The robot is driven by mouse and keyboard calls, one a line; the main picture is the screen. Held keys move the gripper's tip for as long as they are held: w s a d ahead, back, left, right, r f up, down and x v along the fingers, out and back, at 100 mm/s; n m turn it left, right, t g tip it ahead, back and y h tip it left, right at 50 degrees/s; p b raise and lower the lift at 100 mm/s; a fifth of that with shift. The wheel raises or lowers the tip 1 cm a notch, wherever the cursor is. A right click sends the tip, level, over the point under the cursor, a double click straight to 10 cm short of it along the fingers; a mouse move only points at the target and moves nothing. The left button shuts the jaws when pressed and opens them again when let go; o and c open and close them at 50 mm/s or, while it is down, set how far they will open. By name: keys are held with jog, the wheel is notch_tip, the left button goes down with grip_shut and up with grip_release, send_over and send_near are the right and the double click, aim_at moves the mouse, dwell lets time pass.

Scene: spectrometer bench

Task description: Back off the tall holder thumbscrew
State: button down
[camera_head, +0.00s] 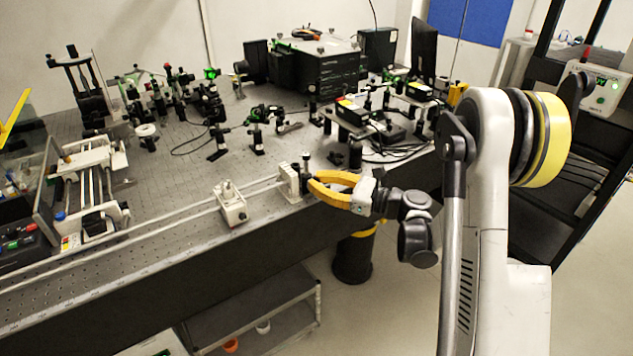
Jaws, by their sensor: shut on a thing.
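The tall holder (289,183) is a pale upright block on a rail near the front edge of the optical bench. My gripper (310,188), with yellow fingers, reaches in from the right. Its fingertips are at the right side of the tall holder, shut on a small dark part there, which I take to be the thumbscrew (306,164). The fingers hide part of it, so its exact seating cannot be told. A shorter pale holder (231,205) sits on the same rail to the left.
The rail (150,232) runs along the front of the bench (180,190). Several optical mounts (255,135) stand behind. A large black instrument (325,70) is at the back. A stage with rods (92,190) is at left. A shelf cart (255,325) stands below.

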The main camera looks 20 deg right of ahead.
jog(key=shift+n, duration=0.5)
jog(key=shift+r, duration=0.1)
jog(key=c, duration=1.4)
grip_release()
jog(key=shift+d, duration=0.1)
jog(key=v, duration=1.2)
